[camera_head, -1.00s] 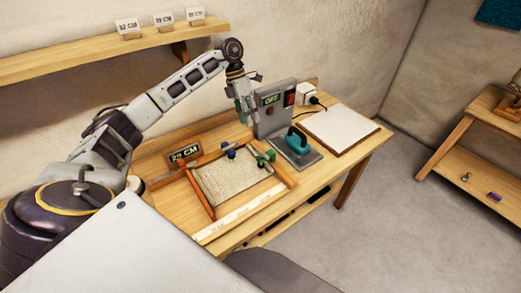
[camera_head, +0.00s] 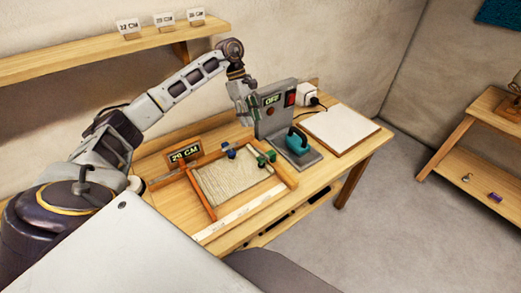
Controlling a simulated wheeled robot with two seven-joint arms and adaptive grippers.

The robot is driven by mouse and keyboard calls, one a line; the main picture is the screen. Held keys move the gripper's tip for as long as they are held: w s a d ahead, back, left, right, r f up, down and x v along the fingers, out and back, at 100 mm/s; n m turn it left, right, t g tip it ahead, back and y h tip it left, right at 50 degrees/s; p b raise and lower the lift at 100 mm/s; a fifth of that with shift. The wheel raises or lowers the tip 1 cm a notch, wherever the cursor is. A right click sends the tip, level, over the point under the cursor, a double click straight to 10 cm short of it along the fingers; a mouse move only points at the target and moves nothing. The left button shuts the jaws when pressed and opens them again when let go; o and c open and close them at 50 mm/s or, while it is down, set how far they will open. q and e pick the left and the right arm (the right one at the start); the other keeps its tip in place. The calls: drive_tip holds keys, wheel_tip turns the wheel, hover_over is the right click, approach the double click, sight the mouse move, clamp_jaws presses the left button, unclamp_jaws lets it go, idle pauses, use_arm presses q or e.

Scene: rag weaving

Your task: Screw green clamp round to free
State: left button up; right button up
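The green clamp (camera_head: 266,158) sits at the right side of the wooden weaving frame (camera_head: 208,205), which lies on the table with a pale woven rag (camera_head: 228,182) in it. A blue clamp (camera_head: 229,151) sits at the frame's far side. My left gripper (camera_head: 247,119) hangs above the back of the table, fingers down, beyond the frame and beside the grey control box. It is apart from the green clamp. Its fingers are too small to tell open from shut. My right gripper is not in view.
The grey box (camera_head: 275,110) reading OFF stands right of my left gripper, with a teal-handled iron (camera_head: 297,141) before it. A white pad (camera_head: 341,130) lies to the right. A 29 CM sign (camera_head: 184,154) stands behind the frame. A ruler (camera_head: 238,212) lies along the front.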

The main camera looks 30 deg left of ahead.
sight(261, 152)
use_arm(q)
drive_tip(key=m, duration=0.3)
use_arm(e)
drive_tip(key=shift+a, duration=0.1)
use_arm(q)
drive_tip(key=shift+f, duration=0.15)
idle(0.4)
drive_tip(key=p+x, duration=0.2)
drive_tip(key=x, duration=1)
drive_tip(key=shift+d+f, duration=0.2)
drive_tip(key=shift+f, duration=0.1)
drive_tip(key=shift+d+f, duration=0.1)
drive_tip(key=shift+f, duration=0.25)
drive_tip(key=shift+s, duration=0.1)
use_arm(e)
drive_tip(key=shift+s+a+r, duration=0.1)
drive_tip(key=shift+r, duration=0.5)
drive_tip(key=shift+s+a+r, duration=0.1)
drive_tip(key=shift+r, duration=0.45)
use_arm(q)
drive_tip(key=shift+c, duration=0.4)
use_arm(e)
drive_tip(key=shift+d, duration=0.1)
